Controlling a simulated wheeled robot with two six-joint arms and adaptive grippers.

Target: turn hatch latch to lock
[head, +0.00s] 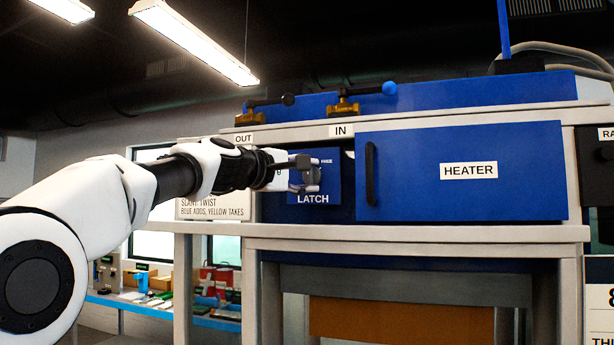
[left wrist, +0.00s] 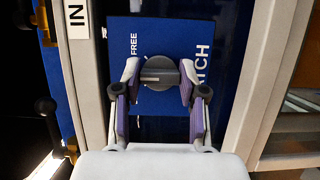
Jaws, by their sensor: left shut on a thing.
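The blue latch panel (head: 331,184), marked LATCH and FREE, is on the cabinet front left of the heater door. It also fills the upper middle of the left wrist view (left wrist: 205,32). The dark grey latch knob (left wrist: 159,72) is round with a raised bar, which lies crosswise in that view. My left gripper (head: 306,174) reaches the panel from the left and hides most of the knob in the head view. In the left wrist view its fingertips (left wrist: 158,78) are shut on the knob, one on each side. My right gripper is not in view.
The blue HEATER door (head: 460,190) with a black handle (head: 370,174) is right of the panel. A lower bench (head: 215,322) with several items is at the back left.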

